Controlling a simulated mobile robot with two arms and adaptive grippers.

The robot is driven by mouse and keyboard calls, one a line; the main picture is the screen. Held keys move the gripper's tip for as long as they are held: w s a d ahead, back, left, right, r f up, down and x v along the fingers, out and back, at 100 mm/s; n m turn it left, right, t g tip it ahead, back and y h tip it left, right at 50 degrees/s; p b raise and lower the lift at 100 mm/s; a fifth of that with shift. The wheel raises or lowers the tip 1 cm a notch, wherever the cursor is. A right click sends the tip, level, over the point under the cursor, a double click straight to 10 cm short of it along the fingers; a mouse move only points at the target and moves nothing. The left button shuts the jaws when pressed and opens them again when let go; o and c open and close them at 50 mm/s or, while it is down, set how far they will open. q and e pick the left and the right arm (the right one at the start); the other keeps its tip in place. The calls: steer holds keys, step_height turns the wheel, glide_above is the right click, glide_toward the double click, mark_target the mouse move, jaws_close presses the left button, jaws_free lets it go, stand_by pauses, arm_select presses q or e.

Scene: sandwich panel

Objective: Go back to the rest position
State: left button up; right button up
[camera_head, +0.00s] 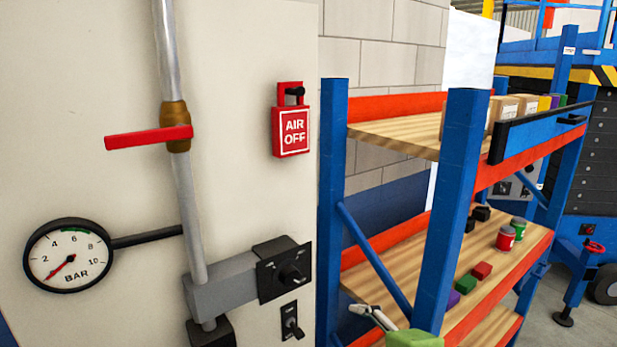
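My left gripper is not in view. A pale grey, finger-like part with a green piece beside it, which looks like part of my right gripper (376,319), shows at the bottom edge in front of the blue shelf frame. Most of it is cut off, so I cannot tell whether it is open or shut. It is apart from the panel (90,60) in the picture. On the panel, the red valve handle (148,137) lies crosswise to the vertical pipe (185,215). The pressure gauge (69,255) has its red needle at the low end.
A red "AIR OFF" tag (291,132), a rotary switch (286,270) and a toggle switch (292,321) are on the panel. A blue-and-orange rack (462,190) stands close at right, holding boxes (505,108), cans (506,238) and coloured blocks (482,271). Floor shows at far right.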

steer(key=s+d+f+m+g+h, duration=0.35)
steer(key=s+d+f+m, duration=0.25)
steer(key=s+f+m, duration=0.5)
steer(key=s+d+f+m+g+h, duration=0.2)
steer(key=s+d+f+m+g, duration=0.4)
steer(key=s+f, duration=0.85)
step_height(320, 180, down, 32)
steer(key=b, duration=0.8)
steer(key=s+d+f+b, duration=0.1)
steer(key=s+f+b, duration=0.2)
steer(key=s+f, duration=0.6)
steer(key=s+d+f+b, duration=0.1)
steer(key=s+f+b, duration=0.2)
steer(key=s+f, duration=0.6)
step_height(320, 180, down, 6)
steer(key=shift+s, duration=0.15)
steer(key=shift+d+g, duration=0.1)
steer(key=shift+g, duration=0.15)
